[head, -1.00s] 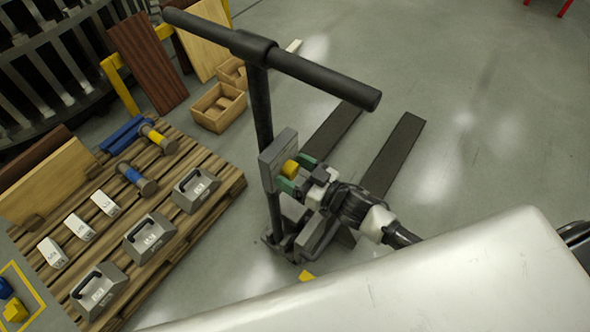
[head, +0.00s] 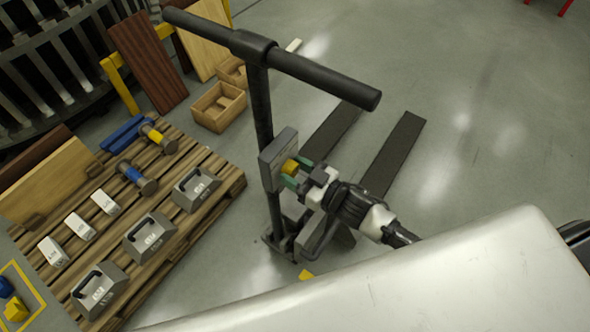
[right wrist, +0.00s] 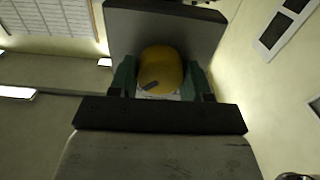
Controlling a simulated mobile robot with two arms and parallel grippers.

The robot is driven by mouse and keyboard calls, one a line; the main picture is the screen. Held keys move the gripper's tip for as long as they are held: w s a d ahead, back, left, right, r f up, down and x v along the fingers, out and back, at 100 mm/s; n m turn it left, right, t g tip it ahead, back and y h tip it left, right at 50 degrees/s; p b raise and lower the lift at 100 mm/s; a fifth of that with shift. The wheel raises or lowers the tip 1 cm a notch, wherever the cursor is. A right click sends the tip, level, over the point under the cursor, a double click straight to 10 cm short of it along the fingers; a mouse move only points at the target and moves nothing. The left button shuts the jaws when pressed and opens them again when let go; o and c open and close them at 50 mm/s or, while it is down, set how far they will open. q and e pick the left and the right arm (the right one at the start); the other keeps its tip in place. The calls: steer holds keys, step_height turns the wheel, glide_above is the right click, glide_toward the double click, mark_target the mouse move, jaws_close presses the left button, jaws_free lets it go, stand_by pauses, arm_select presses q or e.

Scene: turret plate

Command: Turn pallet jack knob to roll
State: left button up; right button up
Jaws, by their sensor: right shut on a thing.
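The pallet jack (head: 262,110) stands upright on the floor, with a black T-handle and two dark forks behind it. A grey box on its column carries the yellow knob (head: 289,167). My right gripper (head: 297,176) has its green fingers shut on the knob from the right. In the right wrist view the yellow knob (right wrist: 161,72) sits between the two green fingers, in front of the grey box (right wrist: 163,22). A dark mark shows on the knob's lower left face. Any label on the box cannot be read. My left gripper is not in view.
A wooden pallet (head: 228,186) at the left holds grey weights (head: 150,238), white blocks and rollers. A wooden bin (head: 219,107) and leaning boards (head: 148,62) stand behind it. Open floor lies right of the forks.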

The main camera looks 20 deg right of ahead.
steer(key=n, duration=0.8)
steer(key=shift+n, duration=0.4)
stand_by(0.4)
steer(key=o, duration=0.9)
steer(key=shift+s, duration=0.1)
steer(key=shift+o, duration=0.2)
steer(key=shift+f, duration=0.1)
